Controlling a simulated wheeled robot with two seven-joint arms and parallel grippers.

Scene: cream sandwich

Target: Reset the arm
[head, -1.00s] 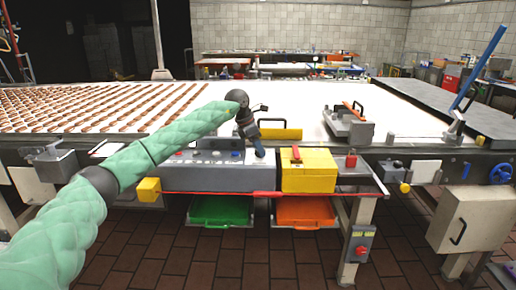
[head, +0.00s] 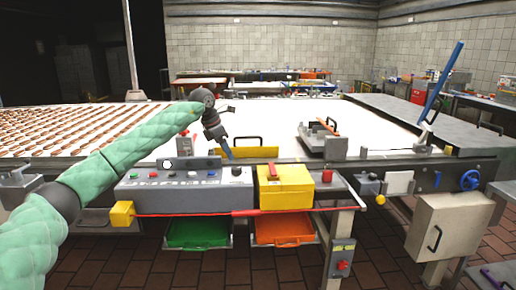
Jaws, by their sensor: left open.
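My left arm, in a pale green quilted sleeve, comes in from the left of the head view. My left gripper (head: 228,150) points down over the right part of the grey control panel (head: 160,193), near a dark knob (head: 237,171). Its fingertips are small and partly merged with the panel behind, and I see nothing held in them. I cannot tell whether they touch the panel. My right gripper is not in view.
A yellow box (head: 286,190) stands right of the panel. A white conveyor (head: 280,120) with rows of brown biscuits (head: 60,128) runs behind. Green (head: 198,233) and orange (head: 284,230) trays sit below. A blue lever (head: 443,82) rises at right.

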